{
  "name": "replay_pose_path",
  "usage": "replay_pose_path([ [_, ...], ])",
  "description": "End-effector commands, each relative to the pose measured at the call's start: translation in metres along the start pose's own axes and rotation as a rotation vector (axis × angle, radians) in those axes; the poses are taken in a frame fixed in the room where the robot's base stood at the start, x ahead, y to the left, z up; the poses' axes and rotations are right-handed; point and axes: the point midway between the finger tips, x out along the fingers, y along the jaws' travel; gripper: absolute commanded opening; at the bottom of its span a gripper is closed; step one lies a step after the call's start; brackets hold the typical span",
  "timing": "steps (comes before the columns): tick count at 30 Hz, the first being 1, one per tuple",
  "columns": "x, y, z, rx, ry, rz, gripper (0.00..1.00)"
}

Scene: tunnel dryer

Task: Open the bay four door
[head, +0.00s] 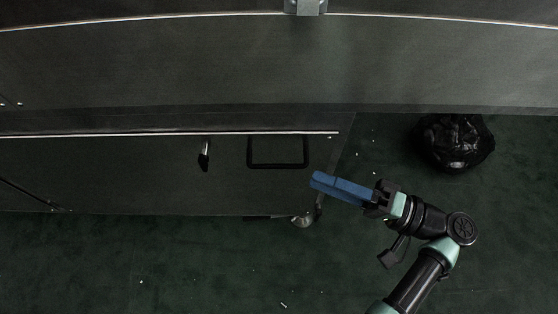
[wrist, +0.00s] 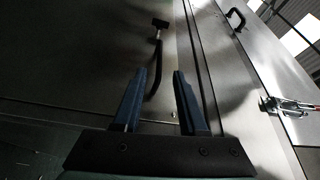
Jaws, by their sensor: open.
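A dark metal door panel (head: 130,170) spans the lower part of the machine in the head view. No bay number is legible on it. It carries a black rectangular pull handle (head: 278,167) and a short dark lever-like fitting (head: 204,155) to its left. My gripper (head: 314,181) has blue fingers pointing left, to the lower right of the pull handle and apart from it. In the wrist view my gripper (wrist: 160,72) is open and empty. A black bar-like handle (wrist: 157,58) shows beyond the fingertips; I cannot tell which fitting it is.
An upper panel (head: 280,60) juts out above, with a metal clamp (head: 306,6). The wrist view shows a toggle clamp (wrist: 290,106) and another black handle (wrist: 236,18) at right. A caster (head: 303,221) stands under the machine's corner. A black bag (head: 455,142) lies right; the green floor (head: 180,260) is mostly clear.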

Motion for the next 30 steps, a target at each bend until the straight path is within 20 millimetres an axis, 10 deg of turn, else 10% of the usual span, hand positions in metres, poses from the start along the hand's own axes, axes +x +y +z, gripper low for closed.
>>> replay_pose_path([
  [18, 0.081, 0.003, 0.001, 0.002, 0.000, 0.002, 0.42],
  [30, 0.088, 0.001, 0.001, 0.003, 0.001, 0.001, 0.42],
])
